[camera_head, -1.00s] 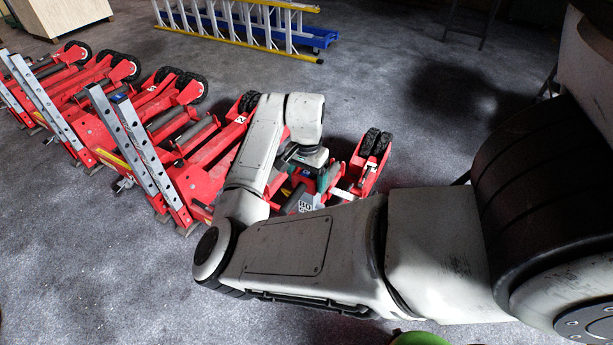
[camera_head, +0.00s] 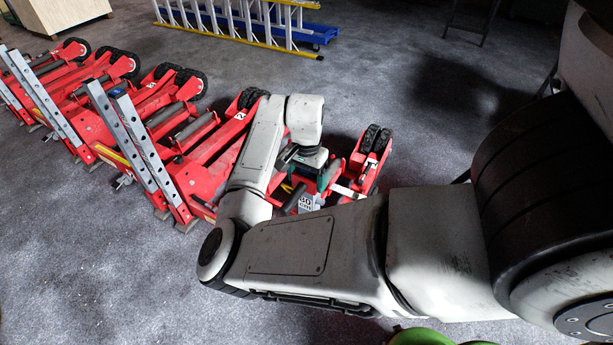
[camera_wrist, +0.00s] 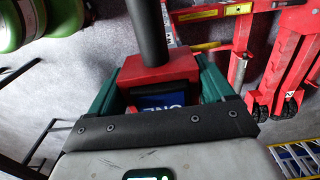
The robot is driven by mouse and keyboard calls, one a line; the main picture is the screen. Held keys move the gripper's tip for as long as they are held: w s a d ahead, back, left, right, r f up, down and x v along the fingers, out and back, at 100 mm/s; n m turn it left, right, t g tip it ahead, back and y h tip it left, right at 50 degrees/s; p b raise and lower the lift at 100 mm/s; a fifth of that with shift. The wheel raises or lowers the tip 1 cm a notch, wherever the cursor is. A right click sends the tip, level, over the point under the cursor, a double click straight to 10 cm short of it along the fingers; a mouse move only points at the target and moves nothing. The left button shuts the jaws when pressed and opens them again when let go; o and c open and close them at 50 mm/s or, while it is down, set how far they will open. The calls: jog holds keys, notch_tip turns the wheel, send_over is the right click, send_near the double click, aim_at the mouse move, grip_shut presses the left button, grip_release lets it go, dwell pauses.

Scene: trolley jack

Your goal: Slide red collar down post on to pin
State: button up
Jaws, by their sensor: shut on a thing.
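The red collar (camera_wrist: 150,72) is a blocky piece around the dark upright post (camera_wrist: 148,30) in the wrist view. My gripper (camera_wrist: 160,76) has a green finger on each side of the collar and is shut on it. A blue label with white letters (camera_wrist: 165,98) shows just below the collar, between the fingers. I cannot make out the pin. In the head view my gripper (camera_head: 312,168) is at the red trolley jack (camera_head: 360,165), partly hidden by my arm. The collar cannot be told apart there.
More red jacks with grey ladder-like rails (camera_head: 135,145) stand in a row to the left. A ladder with yellow rails (camera_head: 240,25) lies behind. Green round objects (camera_head: 425,337) show at the bottom edge, also in the wrist view (camera_wrist: 65,17).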

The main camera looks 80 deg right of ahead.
aim_at(307, 187)
jog(key=shift+f+b, duration=1.05)
jog(key=shift+f, duration=0.9)
jog(key=o, duration=1.4)
notch_tip(307, 187, up, 11)
jog(key=shift+f, duration=0.1)
